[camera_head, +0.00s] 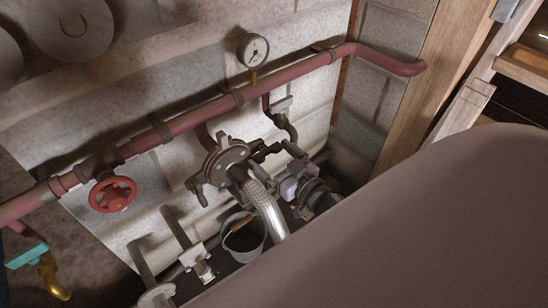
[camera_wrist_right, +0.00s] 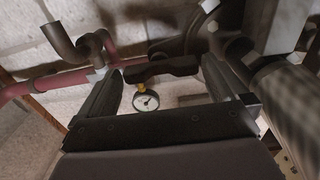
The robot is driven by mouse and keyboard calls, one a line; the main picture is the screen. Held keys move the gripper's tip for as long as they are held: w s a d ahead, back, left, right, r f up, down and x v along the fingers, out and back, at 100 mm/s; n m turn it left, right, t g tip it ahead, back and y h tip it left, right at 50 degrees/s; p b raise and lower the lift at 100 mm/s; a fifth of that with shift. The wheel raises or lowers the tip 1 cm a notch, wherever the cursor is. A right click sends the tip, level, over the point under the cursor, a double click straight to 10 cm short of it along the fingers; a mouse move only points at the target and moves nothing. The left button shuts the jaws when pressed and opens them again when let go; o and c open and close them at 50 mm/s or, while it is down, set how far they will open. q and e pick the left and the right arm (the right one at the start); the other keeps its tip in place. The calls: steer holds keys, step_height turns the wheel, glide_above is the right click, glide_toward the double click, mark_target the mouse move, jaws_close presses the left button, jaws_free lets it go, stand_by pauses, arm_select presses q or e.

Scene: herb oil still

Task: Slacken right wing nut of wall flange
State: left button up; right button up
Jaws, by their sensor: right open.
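The wall flange (camera_head: 228,160) is a round dark metal disc with bolts, with a braided metal hose (camera_head: 265,208) running down from it. Its right wing nut (camera_head: 266,151) is a dark two-winged piece on the flange's right side. The left wing nut (camera_head: 197,188) is at its lower left. My right gripper (camera_head: 288,165) is just right of the flange, near the right wing nut. In the right wrist view the wing nut (camera_wrist_right: 160,68) lies crosswise between the open fingertips (camera_wrist_right: 162,76); contact cannot be told. My left gripper is not in view.
A pink pipe (camera_head: 200,115) crosses the wall above the flange, with a pressure gauge (camera_head: 253,50) and a red valve wheel (camera_head: 113,194). A bucket (camera_head: 243,238) stands below. The braided hose also shows close to the gripper in the right wrist view (camera_wrist_right: 296,110).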

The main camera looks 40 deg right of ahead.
steer(key=c, duration=0.8)
steer(key=shift+n, duration=0.3)
steer(key=n+p, duration=0.1)
steer(key=n, duration=1.2)
steer(key=shift+f, duration=0.1)
steer(key=shift+n+b, duration=0.65)
steer(key=shift+n, duration=1.75)
